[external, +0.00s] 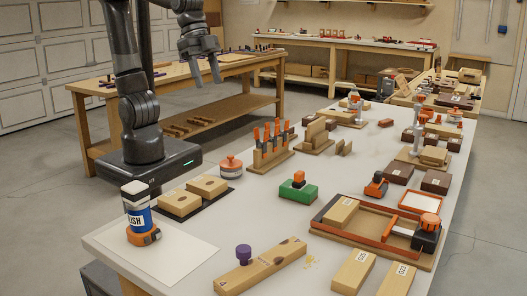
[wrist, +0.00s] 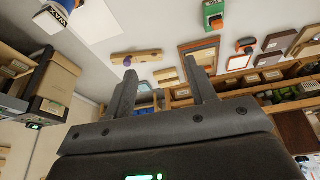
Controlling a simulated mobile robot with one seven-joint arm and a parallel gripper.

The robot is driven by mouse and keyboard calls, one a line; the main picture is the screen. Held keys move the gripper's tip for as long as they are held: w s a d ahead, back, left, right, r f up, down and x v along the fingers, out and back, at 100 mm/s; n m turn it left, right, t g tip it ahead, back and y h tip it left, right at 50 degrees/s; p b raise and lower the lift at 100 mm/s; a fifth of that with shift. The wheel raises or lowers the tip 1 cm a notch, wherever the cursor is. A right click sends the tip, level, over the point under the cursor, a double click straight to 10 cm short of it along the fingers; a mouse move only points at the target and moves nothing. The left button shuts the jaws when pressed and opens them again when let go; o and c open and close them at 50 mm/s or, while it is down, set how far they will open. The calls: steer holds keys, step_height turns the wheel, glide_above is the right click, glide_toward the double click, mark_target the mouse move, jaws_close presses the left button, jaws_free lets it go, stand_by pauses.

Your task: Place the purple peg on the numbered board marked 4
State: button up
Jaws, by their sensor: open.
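A purple peg (external: 244,252) stands upright at the left part of a long wooden board (external: 270,267) near the front of the white bench. The board has dark marks or holes along its top; no number can be read. In the wrist view, the peg (wrist: 127,61) and board (wrist: 150,56) show small beyond my left finger. My gripper (external: 206,74) is open and empty, raised high above the bench at the upper left, well apart from the peg. Its two fingers (wrist: 163,72) are spread wide in the wrist view.
A blue-and-white labelled container (external: 137,215) stands at the bench's left front. A wooden block with orange-handled tools (external: 268,152), a green block (external: 298,191) and an orange-edged tray (external: 352,238) stand farther back and right. Clear bench surface lies left of the board.

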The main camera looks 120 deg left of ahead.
steer(key=s+a+f, duration=0.1)
steer(key=s+a, duration=0.1)
steer(key=s, duration=0.4)
steer(key=s+a+f+t, duration=0.1)
steer(key=s+f, duration=0.1)
steer(key=s, duration=0.4)
steer(key=shift+a+f+n+t, duration=0.25)
steer(key=shift+a+n+t, duration=0.05)
steer(key=shift+a, duration=0.1)
